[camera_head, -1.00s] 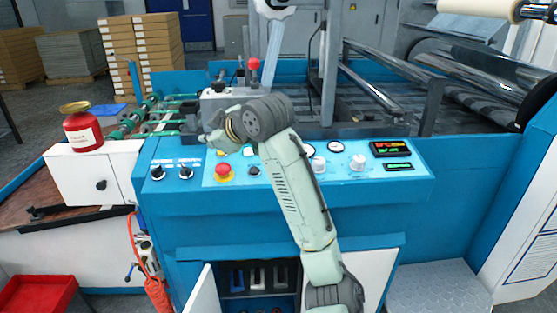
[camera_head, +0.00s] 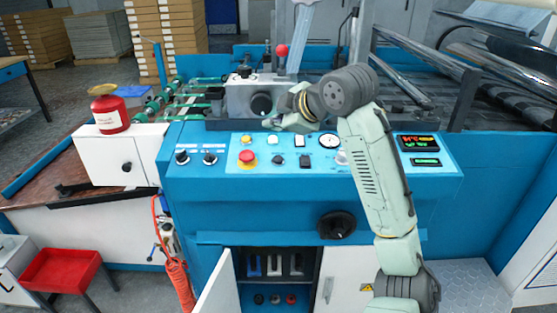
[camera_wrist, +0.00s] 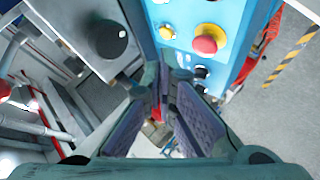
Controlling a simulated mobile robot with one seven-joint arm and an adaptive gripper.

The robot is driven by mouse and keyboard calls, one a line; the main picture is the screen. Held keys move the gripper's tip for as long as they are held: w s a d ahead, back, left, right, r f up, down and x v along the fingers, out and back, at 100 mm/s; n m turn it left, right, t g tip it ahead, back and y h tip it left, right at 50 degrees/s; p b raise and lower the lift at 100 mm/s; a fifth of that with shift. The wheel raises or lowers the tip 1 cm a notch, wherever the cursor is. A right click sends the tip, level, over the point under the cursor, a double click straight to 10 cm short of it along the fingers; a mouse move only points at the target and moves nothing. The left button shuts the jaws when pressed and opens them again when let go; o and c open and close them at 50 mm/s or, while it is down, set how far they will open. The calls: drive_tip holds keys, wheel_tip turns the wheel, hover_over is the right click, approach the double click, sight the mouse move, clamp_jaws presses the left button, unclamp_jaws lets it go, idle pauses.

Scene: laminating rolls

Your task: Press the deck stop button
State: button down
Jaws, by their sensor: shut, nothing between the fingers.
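A red mushroom button on a yellow base (camera_head: 248,157) sits on the left part of the light-blue control panel (camera_head: 223,168). I cannot read a label that marks it as the deck stop. It also shows in the wrist view as a red dome on yellow (camera_wrist: 209,40). My gripper (camera_head: 270,123) is over the panel's back edge, above and right of the button in the head view, and apart from it. In the wrist view my gripper (camera_wrist: 165,80) is shut and empty, its fingertips below and left of the button.
A grey box with a black knob (camera_head: 261,105) stands behind the panel, close to my gripper. A red-topped lever (camera_head: 282,50) rises there. Dark knobs (camera_head: 182,157) are left of the button; a white-faced dial (camera_head: 328,141) is right. A red canister (camera_head: 110,114) stands on the white cabinet.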

drive_tip(key=shift+w+f+b, duration=0.3)
drive_tip(key=shift+f+b, duration=0.5)
drive_tip(key=shift+f, duration=0.5)
drive_tip(key=shift+w+f+b, duration=0.3)
drive_tip(key=shift+f+b, duration=0.55)
drive_tip(key=shift+f, duration=0.45)
drive_tip(key=shift+w+f+b, duration=0.3)
drive_tip(key=shift+f+b, duration=0.5)
drive_tip(key=shift+f, duration=0.5)
drive_tip(key=shift+w+f, duration=0.1)
drive_tip(key=shift+f, duration=0.35)
drive_tip(key=shift+w+f+b, duration=0.1)
drive_tip(key=shift+f+b, duration=0.3)
drive_tip(key=shift+b, duration=0.05)
drive_tip(key=shift+s+r+p, duration=0.2)
drive_tip(key=shift+r+p, duration=0.45)
drive_tip(key=shift+r, duration=0.2)
drive_tip(key=r+p, duration=0.1)
drive_tip(key=r, duration=0.1)
drive_tip(key=s+r+p, duration=0.1)
drive_tip(key=r+p, duration=0.1)
drive_tip(key=r, duration=0.1)
drive_tip(key=shift+p, duration=0.3)
